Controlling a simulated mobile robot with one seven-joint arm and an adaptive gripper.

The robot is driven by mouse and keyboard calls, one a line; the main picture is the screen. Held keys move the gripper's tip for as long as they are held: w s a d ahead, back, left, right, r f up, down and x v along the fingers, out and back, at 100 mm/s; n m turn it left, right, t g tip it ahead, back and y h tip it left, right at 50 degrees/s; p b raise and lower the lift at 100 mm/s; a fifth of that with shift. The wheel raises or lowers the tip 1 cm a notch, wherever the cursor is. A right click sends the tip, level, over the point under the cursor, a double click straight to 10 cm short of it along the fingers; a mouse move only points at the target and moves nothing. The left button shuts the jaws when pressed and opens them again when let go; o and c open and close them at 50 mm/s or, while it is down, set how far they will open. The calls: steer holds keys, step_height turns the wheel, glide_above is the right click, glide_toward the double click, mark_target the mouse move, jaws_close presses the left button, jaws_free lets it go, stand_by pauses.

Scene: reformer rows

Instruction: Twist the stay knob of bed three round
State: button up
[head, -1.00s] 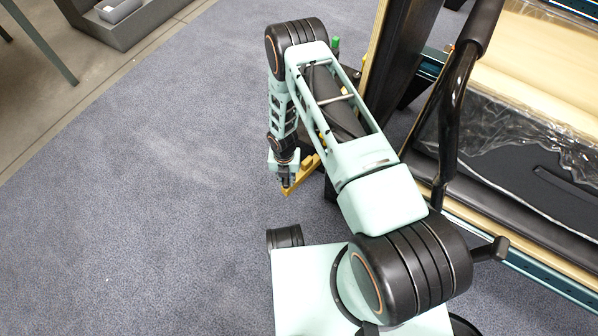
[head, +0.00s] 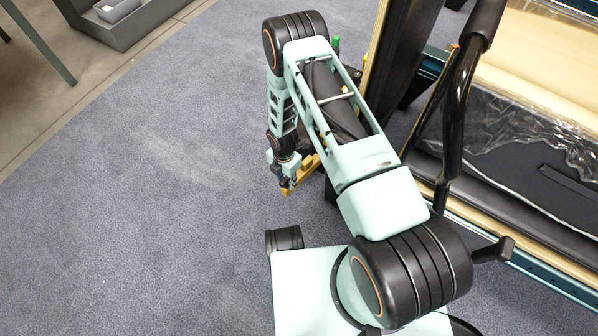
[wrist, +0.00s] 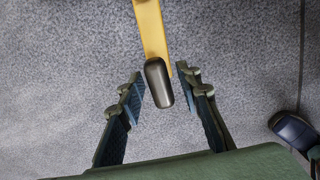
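In the wrist view a dark grey, rounded, oblong knob (wrist: 158,82) sits at the end of a yellow bar (wrist: 150,28). My gripper (wrist: 160,76) is open, with one finger on each side of the knob. Gaps show between the knob and both fingers. In the head view the yellow bar (head: 308,169) sticks out low beside the reformer bed (head: 566,185), and my gripper (head: 284,184) is at its outer end. The knob cannot be made out there. No bed number is readable.
A black upright post (head: 398,50) and a curved black tube (head: 457,115) stand right of my arm. Clear film covers part of the bed. Open blue-grey carpet (head: 140,190) lies to the left. A grey bin (head: 117,9) is at the upper left.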

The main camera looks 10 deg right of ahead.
steer(key=shift+o, duration=1.3)
steer(key=shift+r, duration=0.1)
steer(key=shift+r+p, duration=2.25)
steer(key=shift+r, duration=1.15)
steer(key=shift+r, duration=0.1)
